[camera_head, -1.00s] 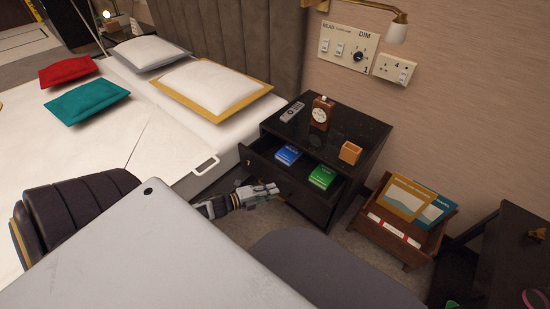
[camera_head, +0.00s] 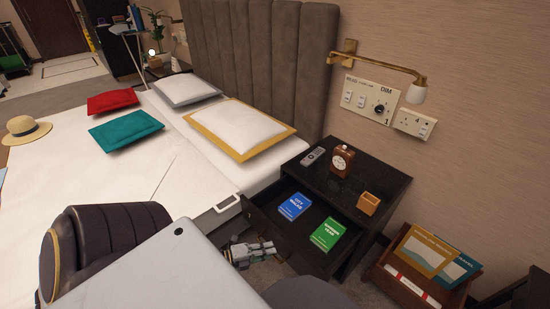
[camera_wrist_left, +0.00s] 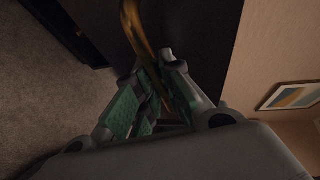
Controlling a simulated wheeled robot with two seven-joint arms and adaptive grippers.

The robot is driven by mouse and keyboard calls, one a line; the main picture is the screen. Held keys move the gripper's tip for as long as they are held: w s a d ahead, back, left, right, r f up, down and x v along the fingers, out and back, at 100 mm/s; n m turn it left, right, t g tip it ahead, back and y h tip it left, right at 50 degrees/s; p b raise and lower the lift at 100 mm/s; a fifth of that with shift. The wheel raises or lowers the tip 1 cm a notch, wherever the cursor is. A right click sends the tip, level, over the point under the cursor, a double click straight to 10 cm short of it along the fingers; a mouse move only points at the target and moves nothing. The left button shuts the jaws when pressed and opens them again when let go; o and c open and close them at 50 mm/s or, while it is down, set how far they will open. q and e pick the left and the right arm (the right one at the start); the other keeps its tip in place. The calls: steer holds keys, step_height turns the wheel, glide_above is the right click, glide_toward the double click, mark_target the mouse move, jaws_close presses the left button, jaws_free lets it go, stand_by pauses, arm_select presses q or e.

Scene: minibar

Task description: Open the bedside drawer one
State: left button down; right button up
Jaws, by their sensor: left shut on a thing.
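The dark bedside drawer (camera_head: 288,240) is pulled out of the black nightstand (camera_head: 352,178), with its inside showing. A blue book (camera_head: 294,206) and a green book (camera_head: 327,234) lie in it. My left gripper (camera_head: 262,249) is at the drawer's front, low on its outer side. In the left wrist view, my left gripper (camera_wrist_left: 160,88) is shut on a curved brass handle (camera_wrist_left: 143,40) that stands against a dark panel. The handle's grasped part is partly hidden by the fingers. My right gripper is not in view.
A remote (camera_head: 313,156), a wooden clock (camera_head: 341,160) and a small wooden box (camera_head: 368,203) stand on the nightstand. The bed (camera_head: 190,190) is to the left. A wooden rack with magazines (camera_head: 425,262) stands on the right.

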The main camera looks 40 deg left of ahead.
arm_select(q)
steer(key=shift+s+f+p, duration=0.15)
steer(key=shift+s+p, duration=0.05)
steer(key=shift+s, duration=0.55)
steer(key=shift+s+f+p, duration=0.15)
steer(key=shift+s, duration=0.6)
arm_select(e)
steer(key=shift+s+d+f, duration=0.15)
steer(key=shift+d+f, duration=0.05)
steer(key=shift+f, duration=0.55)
arm_select(q)
steer(key=c, duration=1.5)
jaws_free()
steer(key=shift+s+a, duration=0.1)
steer(key=shift+s, duration=0.05)
steer(key=shift+r, duration=0.15)
steer(key=shift+w, duration=0.2)
steer(key=shift+r, duration=0.1)
steer(key=shift+v, duration=6.05)
steer(key=shift+s, duration=0.1)
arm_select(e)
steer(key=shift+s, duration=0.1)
